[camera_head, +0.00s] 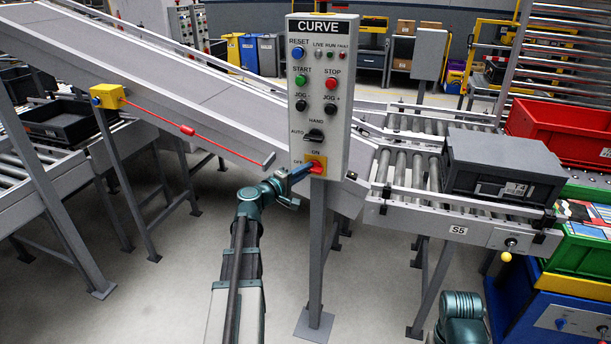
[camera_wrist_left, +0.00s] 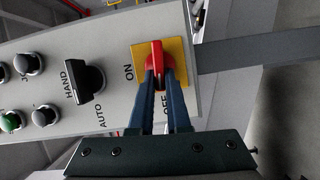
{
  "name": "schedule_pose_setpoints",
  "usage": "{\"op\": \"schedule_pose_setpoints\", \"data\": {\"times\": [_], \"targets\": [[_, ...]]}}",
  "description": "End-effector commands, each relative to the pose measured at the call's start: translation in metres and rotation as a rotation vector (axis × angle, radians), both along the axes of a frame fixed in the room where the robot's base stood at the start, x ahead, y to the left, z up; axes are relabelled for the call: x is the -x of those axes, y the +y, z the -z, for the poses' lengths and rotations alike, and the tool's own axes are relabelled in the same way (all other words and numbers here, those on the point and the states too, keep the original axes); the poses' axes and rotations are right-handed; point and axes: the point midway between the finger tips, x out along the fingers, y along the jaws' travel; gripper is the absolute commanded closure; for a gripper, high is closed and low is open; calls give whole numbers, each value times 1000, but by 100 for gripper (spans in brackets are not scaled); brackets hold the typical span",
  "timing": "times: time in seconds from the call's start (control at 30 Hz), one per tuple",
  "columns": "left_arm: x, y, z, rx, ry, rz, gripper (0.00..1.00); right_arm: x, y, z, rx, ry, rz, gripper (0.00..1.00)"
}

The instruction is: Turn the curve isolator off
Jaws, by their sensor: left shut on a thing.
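The grey control box (camera_head: 318,100) labelled CURVE stands on a post in the middle of the head view. Its isolator is a red handle (camera_head: 317,165) on a yellow plate at the bottom of the box, with ON above and OFF to its left. In the left wrist view, the red handle (camera_wrist_left: 156,55) sits on the yellow plate (camera_wrist_left: 178,50) and lies lengthwise up and down, its lower end on the OFF side. My left gripper (camera_head: 303,172) is shut on the handle, with a blue finger on each side; the fingers (camera_wrist_left: 160,77) hide part of it. My right gripper is not seen.
Just above the isolator is a black HAND/AUTO selector (camera_head: 314,135); it also shows in the left wrist view (camera_wrist_left: 85,82). A roller conveyor with a dark grey crate (camera_head: 500,165) lies right of the box. A red pull cord (camera_head: 187,130) hangs to the left.

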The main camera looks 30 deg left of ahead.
Motion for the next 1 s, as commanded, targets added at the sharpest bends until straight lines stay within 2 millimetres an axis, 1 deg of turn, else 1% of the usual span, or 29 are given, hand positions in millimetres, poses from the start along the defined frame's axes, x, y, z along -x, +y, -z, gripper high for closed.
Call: {"op": "schedule_pose_setpoints", "data": {"times": [0.03,0.23,0.8,0.83,0.9,1.0], "targets": [[1,-1,4,17,-2,4,100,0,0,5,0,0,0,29],[1,-1,4,76,-16,3,100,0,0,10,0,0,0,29],[1,-2,3,104,-22,2,100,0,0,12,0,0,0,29],[1,-2,3,104,-22,2,83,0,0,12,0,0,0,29],[1,-1,3,104,-22,2,71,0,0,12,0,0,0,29],[1,-1,3,104,-23,1,55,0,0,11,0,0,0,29]]}}
